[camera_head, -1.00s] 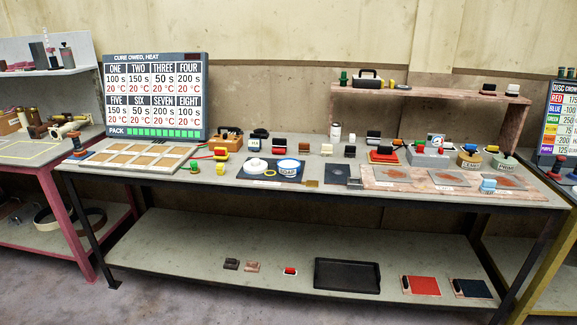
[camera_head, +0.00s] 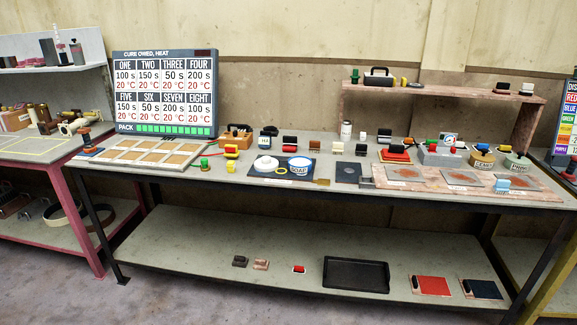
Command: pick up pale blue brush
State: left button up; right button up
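A small pale blue block-shaped thing (camera_head: 503,184), which looks like the pale blue brush, sits at the front right of the middle bench. It is by the front edge of a pinkish board (camera_head: 415,184) with grey and rust-coloured plates on it. It is too small to make out bristles. Neither of my grippers is in view.
A sign board (camera_head: 165,94) stands at the back left. The lower shelf holds a black tray (camera_head: 356,274). Open floor lies in front.

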aim_at(501, 186)
jog(key=z, duration=1.25)
jog(key=i+l, duration=0.2)
jog(key=i, duration=0.15)
jog(key=j+u, duration=0.05)
